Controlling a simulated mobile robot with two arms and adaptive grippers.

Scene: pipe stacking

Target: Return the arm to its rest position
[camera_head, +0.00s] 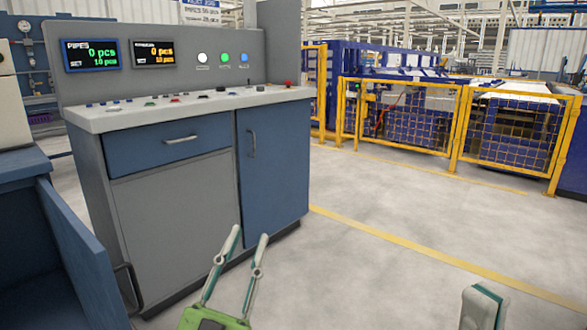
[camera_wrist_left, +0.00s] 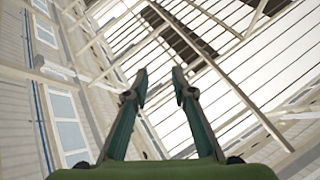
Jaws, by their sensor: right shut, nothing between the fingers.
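My left gripper (camera_head: 250,234) is at the lower middle of the head view, in front of the control cabinet. Its two fingers stand apart with nothing between them. In the left wrist view the same gripper (camera_wrist_left: 160,76) points up at the roof, its fingertips apart and empty. My right gripper (camera_head: 485,292) shows only as a fingertip part at the bottom right edge of the head view. It is shut and holds nothing. The rest of it is out of the frame. No pipe is seen in either view.
A grey and blue control cabinet (camera_head: 175,200) with buttons and displays reading 0 pcs stands at left. A blue bench (camera_head: 75,250) is at the far left. Yellow mesh fencing (camera_head: 430,125) stands at the back right. The floor (camera_head: 390,220) between is clear.

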